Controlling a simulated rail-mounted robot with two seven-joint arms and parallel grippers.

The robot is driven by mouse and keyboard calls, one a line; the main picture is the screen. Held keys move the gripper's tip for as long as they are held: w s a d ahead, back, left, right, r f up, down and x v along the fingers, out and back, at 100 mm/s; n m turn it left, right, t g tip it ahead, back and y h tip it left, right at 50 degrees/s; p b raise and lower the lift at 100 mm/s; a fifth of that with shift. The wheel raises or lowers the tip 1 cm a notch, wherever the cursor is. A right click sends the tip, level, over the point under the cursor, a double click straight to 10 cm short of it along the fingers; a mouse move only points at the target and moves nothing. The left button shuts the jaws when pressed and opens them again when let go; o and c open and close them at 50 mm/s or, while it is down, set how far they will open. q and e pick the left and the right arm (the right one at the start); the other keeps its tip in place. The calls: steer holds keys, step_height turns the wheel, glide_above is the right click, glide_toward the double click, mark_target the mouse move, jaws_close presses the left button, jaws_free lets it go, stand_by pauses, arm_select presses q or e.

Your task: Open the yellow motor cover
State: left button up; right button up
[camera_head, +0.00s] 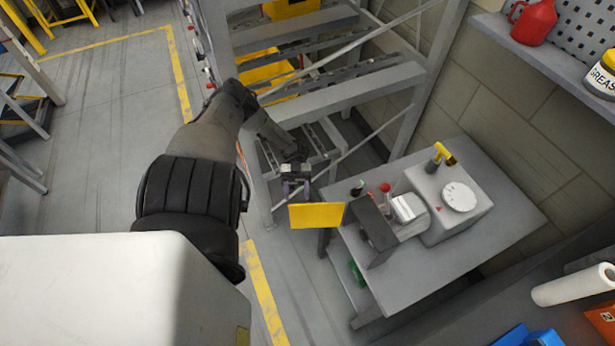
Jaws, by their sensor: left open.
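My left gripper (295,188) is open, just above the panel's upper left edge. I cannot tell whether the fingers touch it. My left arm reaches in from the left, over the floor. My right gripper is not in view.
The conveyor frame (330,98) rises behind the gripper, with more yellow parts inside. A shelf with a red can (534,22) is at upper right.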

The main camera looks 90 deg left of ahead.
arm_select(q)
steer(key=a+b, duration=0.3)
steer(key=a, duration=0.5)
steer(key=shift+a, duration=0.15)
steer(key=shift+w, duration=0.1)
